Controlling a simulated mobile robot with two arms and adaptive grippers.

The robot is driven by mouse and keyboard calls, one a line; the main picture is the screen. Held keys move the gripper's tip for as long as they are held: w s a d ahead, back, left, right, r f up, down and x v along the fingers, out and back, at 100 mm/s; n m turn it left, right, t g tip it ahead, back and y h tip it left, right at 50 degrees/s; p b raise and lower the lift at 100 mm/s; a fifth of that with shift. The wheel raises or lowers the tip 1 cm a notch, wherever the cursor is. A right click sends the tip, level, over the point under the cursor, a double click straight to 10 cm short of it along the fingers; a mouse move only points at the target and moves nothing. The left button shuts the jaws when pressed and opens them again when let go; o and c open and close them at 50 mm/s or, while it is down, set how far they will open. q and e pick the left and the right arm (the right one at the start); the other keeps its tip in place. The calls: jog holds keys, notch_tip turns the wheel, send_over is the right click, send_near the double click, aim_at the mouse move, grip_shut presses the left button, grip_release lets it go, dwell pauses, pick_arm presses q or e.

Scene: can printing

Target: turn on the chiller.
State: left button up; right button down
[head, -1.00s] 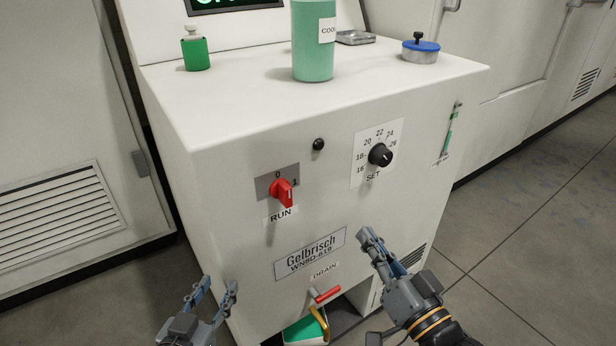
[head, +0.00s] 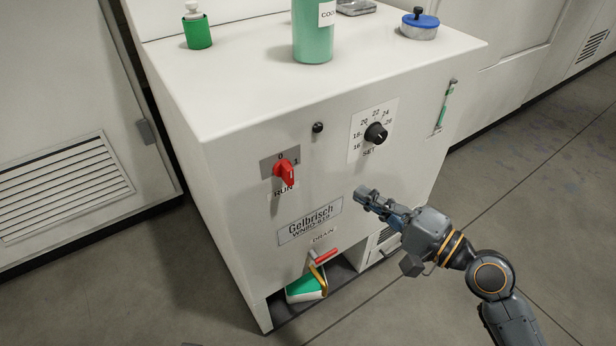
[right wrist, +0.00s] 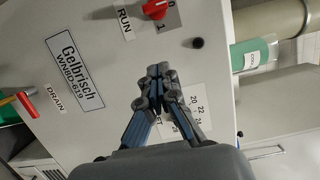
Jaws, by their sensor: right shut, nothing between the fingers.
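The chiller (head: 233,130) is a white cabinet with a red rotary RUN switch (head: 285,172) on its front, on a grey plate marked 0 and 1. I cannot tell surely which mark the switch points at. It also shows at the top edge of the right wrist view (right wrist: 156,9). A small round lamp (head: 318,127), dark, sits to its upper right. My right gripper (head: 364,197) is shut and empty, in front of the panel, right of and below the switch and apart from it. In the right wrist view its fingertips (right wrist: 159,74) meet. My left gripper is out of view.
A black SET dial (head: 376,134) is above my right gripper. A green bottle (head: 313,40), small green bottle (head: 197,31) and blue-lidded tin (head: 420,20) stand on top.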

aim_at(287, 174)
jog(key=x, duration=1)
jog(key=shift+w+a+p, duration=0.15)
jog(key=shift+p, duration=0.15)
jog(key=shift+s+a, duration=0.85)
jog(key=shift+a, duration=0.2)
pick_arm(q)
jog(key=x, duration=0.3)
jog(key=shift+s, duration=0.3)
pick_arm(e)
jog(key=shift+s+a, duration=0.35)
jog(key=shift+a, duration=0.2)
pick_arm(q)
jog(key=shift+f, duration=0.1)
pick_arm(e)
jog(key=shift+f, duration=0.1)
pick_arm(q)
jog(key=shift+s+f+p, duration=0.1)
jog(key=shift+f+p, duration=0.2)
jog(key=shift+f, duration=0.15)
pick_arm(e)
jog(key=shift+m, duration=0.5)
